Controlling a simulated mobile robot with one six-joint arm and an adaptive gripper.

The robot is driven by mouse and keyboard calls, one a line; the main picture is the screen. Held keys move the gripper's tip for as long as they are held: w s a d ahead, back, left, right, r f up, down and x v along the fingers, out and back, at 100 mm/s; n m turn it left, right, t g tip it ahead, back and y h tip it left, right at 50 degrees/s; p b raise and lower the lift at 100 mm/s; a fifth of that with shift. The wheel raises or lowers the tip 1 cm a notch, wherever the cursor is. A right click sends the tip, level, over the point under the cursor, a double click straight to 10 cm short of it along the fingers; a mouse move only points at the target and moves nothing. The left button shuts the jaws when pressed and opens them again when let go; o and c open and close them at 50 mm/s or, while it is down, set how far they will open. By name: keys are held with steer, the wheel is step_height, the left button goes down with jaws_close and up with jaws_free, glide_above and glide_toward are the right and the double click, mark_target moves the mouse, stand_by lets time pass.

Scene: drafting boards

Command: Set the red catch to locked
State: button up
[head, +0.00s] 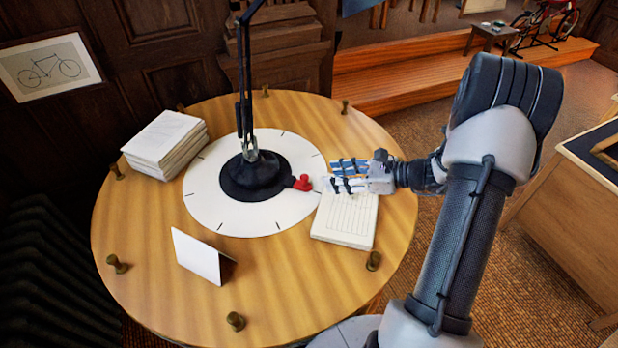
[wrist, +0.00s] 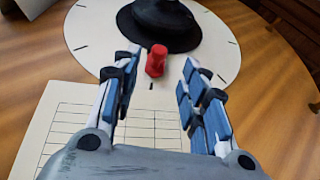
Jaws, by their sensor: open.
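The red catch (head: 302,183) sticks out from the right side of the black round lamp base (head: 255,176), over a white dial disc (head: 215,205) with black tick marks. In the wrist view the red catch (wrist: 156,61) stands at the near edge of the black base (wrist: 160,25), close to one black tick on the disc. My gripper (head: 333,178) is open and just right of the catch. In the wrist view its two fingers (wrist: 160,70) spread either side of the catch, which shows in the gap between the tips. I cannot tell whether they touch it. No locked mark is readable.
A lined pad (head: 347,219) lies under my gripper. A stack of paper (head: 165,138) sits at the back left, a folded white card (head: 200,256) at the front. Brass pegs (head: 236,321) ring the round wooden table (head: 150,240). The lamp's thin black arm (head: 245,90) rises from the base.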

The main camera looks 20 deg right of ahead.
mark_target(306, 176)
steer(key=b+x, duration=0.1)
steer(key=x, duration=0.7)
steer(key=shift+w+a+f, duration=0.2)
steer(key=shift+w+a, duration=0.05)
steer(key=shift+a, duration=0.05)
steer(key=shift+c, duration=0.5)
jaws_close()
